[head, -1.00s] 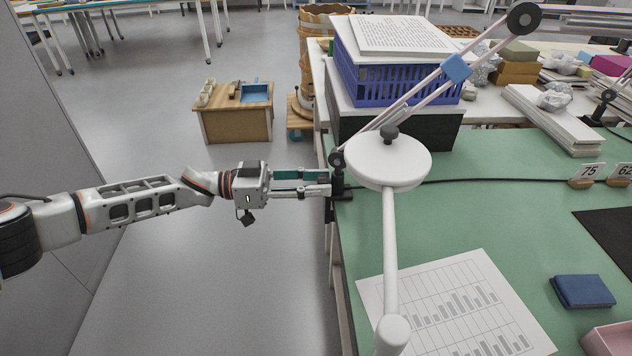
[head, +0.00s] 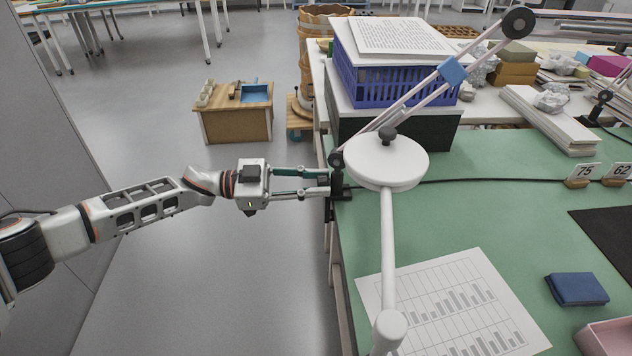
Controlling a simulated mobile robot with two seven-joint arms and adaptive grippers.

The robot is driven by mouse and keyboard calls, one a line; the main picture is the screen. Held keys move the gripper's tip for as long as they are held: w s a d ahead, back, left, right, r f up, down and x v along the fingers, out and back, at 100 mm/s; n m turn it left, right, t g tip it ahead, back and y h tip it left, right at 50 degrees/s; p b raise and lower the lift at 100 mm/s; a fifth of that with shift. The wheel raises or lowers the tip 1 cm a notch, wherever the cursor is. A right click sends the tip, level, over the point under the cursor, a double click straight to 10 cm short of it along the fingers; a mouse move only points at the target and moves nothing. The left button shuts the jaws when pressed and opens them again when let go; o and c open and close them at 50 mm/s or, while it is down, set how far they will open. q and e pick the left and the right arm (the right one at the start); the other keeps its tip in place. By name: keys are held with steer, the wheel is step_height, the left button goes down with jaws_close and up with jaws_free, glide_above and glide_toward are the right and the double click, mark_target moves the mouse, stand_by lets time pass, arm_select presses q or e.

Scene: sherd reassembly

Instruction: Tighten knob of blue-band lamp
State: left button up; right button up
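The blue-band lamp is clamped at the left edge of the green table. Its thin double arm bears a blue band (head: 452,71) and rises to a dark joint at upper right. A round white lamp head (head: 385,163) shows in front of that arm. The dark clamp (head: 339,186) sits at the table edge below the arm's lower joint. My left gripper (head: 325,184) reaches in level from the left, its fingertips at the clamp's outer side. Its two fingers show one above the other with a gap between. The knob is too small and covered to make out, so the grip on it is unclear. My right gripper is out of view.
A white tube (head: 389,260) runs down from the lamp head over a chart sheet (head: 470,300). A blue crate (head: 400,85) stands behind the lamp. A black cable (head: 480,180) crosses the table.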

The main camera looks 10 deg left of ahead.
arm_select(q)
steer(key=o, duration=0.4)
steer(key=shift+o, duration=0.2)
steer(key=shift+a, duration=0.1)
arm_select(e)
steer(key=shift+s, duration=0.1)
arm_select(q)
steer(key=s+a, duration=0.2)
steer(key=a, duration=0.9)
steer(key=shift+a, duration=0.4)
steer(key=w+d+n+t+p, duration=0.1)
steer(key=d+n, duration=0.3)
steer(key=d, duration=0.7)
steer(key=shift+w, duration=0.35)
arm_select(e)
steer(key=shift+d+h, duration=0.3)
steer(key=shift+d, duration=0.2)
arm_select(q)
steer(key=shift+f, duration=0.1)
